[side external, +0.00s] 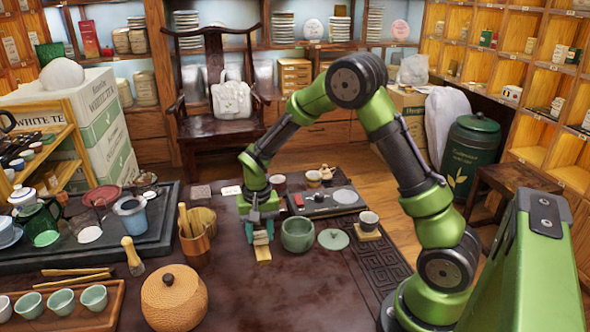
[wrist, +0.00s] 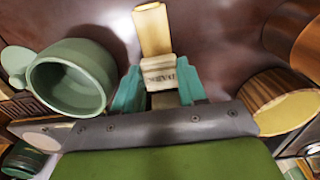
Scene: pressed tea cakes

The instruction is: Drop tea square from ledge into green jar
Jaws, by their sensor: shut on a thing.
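My gripper (side external: 260,234) points down over the dark table, left of the green jar (side external: 297,234). In the wrist view its teal fingers (wrist: 160,88) are shut on the tea square (wrist: 158,71), a small pale block with dark lettering. The ledge (wrist: 153,30), a pale wooden piece, lies just beyond the square; it also shows below the fingers in the side view (side external: 263,255). I cannot tell whether the square still touches it. The open jar stands upright beside the fingers in the wrist view (wrist: 68,85). The square is not clear in the side view.
A green lid (side external: 333,239) lies right of the jar. A wooden tool cup (side external: 195,246) stands left of my gripper, close by in the wrist view (wrist: 280,100). A round woven pot (side external: 173,298) is at the front. Small cups and a dark tray (side external: 326,201) sit behind the jar.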

